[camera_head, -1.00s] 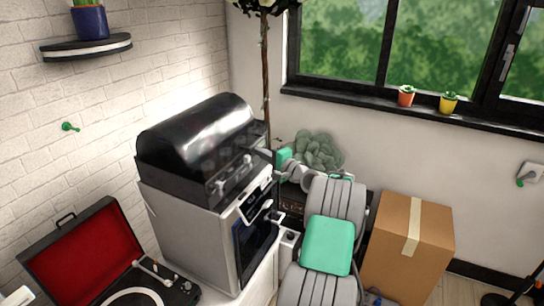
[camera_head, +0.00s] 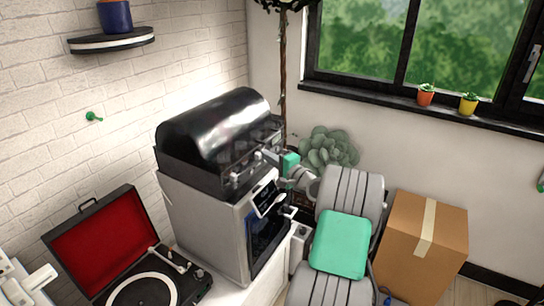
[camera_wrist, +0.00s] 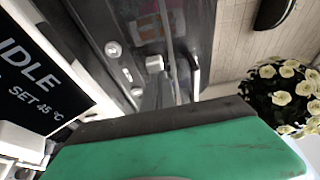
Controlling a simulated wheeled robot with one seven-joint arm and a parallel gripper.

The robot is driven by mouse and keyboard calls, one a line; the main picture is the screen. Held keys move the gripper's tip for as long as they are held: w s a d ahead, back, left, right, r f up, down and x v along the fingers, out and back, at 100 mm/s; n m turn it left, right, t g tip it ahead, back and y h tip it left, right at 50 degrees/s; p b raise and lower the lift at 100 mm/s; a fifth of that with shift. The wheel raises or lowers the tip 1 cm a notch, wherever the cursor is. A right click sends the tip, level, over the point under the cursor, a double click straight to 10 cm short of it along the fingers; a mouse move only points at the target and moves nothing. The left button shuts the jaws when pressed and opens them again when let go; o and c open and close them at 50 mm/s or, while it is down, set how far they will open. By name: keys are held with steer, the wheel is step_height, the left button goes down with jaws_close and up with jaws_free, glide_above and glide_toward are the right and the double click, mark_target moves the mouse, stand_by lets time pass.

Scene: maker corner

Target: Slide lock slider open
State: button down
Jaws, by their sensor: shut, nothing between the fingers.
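A grey-white machine (camera_head: 205,225) with a black rounded lid (camera_head: 215,125) stands left of centre. My gripper (camera_head: 268,154) is at the right end of the black front strip, close to it; contact cannot be told. In the wrist view, the gripper's green body and dark edge fill the bottom, and its grey fingers (camera_wrist: 157,92) are shut and empty. A small pale block (camera_wrist: 155,63) on the black panel is just beyond the fingertips; it may be the lock slider. Its open or shut position cannot be told.
A dark display (camera_wrist: 35,75) reads IDLE and SET 45 °C. A red-lined turntable case (camera_head: 105,240) is open at lower left. A cardboard box (camera_head: 425,245) is right of my arm. White flowers (camera_wrist: 285,95) show beside the machine.

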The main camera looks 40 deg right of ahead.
steer(key=shift+w+a, duration=0.1)
steer(key=shift+a, duration=0.1)
steer(key=shift+w+d+f, duration=0.1)
steer(key=shift+w+d, duration=0.1)
steer(key=shift+d, duration=0.1)
steer(key=d, duration=0.1)
steer(key=w+d+b, duration=0.1)
steer(key=d, duration=0.1)
steer(key=shift+d+f+b, duration=0.15)
steer(key=shift+d+b, duration=0.05)
steer(key=shift+b, duration=0.1)
steer(key=s+b, duration=0.1)
steer(key=s, duration=0.9)
steer(key=shift+r, duration=0.2)
steer(key=shift+s, duration=0.1)
